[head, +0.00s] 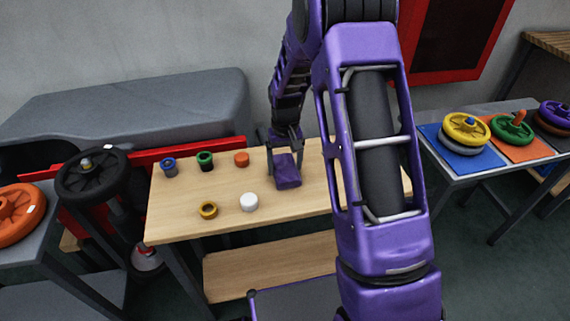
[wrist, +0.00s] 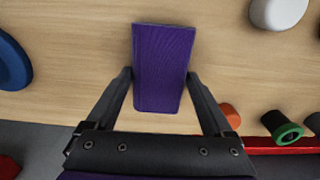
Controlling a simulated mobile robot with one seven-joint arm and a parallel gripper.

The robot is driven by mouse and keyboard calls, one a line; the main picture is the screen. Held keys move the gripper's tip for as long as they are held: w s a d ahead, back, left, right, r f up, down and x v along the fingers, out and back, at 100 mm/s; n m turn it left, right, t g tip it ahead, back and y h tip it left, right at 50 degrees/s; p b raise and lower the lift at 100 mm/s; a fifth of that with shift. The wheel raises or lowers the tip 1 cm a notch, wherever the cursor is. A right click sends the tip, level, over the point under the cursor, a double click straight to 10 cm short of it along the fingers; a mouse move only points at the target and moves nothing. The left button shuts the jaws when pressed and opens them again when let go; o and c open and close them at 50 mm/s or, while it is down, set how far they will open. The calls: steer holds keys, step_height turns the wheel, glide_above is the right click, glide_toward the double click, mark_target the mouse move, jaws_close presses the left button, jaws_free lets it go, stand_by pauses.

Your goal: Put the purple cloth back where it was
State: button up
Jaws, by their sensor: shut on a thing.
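The purple cloth (head: 288,172) looks like a folded block at the middle of the wooden table (head: 190,226). My gripper (head: 285,146) comes down on it from above and is shut on it. In the wrist view the cloth (wrist: 162,55) fills the space between the two fingers of my gripper (wrist: 160,78). I cannot tell whether the cloth rests on the table or hangs just above it.
On the table's left part stand a blue-topped piece (head: 168,167), a green-topped piece (head: 205,160), an orange piece (head: 241,159), a yellow ring (head: 208,210) and a white cylinder (head: 249,202). A right-hand table (head: 470,178) holds coloured mats and wheels. My arm hides the wooden table's right part.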

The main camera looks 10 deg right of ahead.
mark_target(285, 165)
steer(key=shift+f, duration=0.15)
steer(key=o, duration=1.2)
step_height(285, 165, up, 12)
steer(key=shift+r+p, duration=0.2)
steer(key=shift+p, duration=0.85)
